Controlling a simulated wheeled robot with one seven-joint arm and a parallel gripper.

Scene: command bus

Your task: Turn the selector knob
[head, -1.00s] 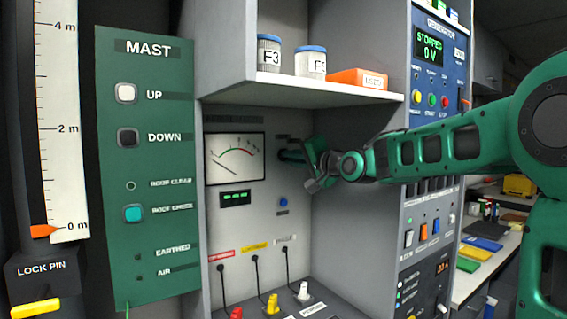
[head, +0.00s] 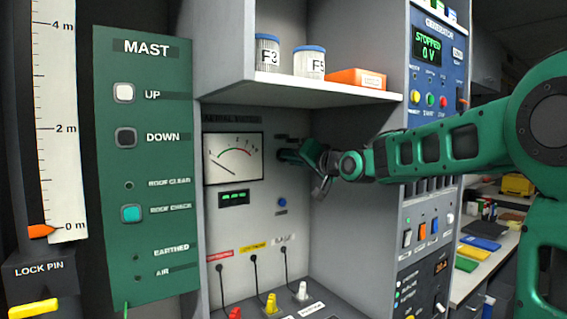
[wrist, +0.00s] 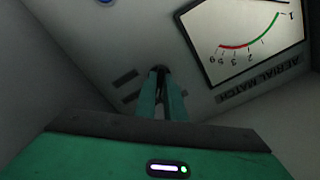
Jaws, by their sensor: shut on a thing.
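The selector knob (head: 284,155) is a small dark knob on the grey panel, right of the dial meter (head: 234,158). My gripper (head: 295,155) reaches in from the right and is shut on it. In the wrist view the two green fingers of my gripper (wrist: 161,85) come together at the dark knob (wrist: 160,70). The fingers hide most of the knob, so its pointer cannot be read. The wrist view is rolled, with the meter (wrist: 245,40) upside down at the upper right.
A shelf (head: 300,87) with two labelled jars and an orange box hangs above my gripper. A blue button (head: 282,202) sits below the knob. The alcove's side wall (head: 350,220) and the generator panel (head: 437,65) stand to the right. Plugged cables are below.

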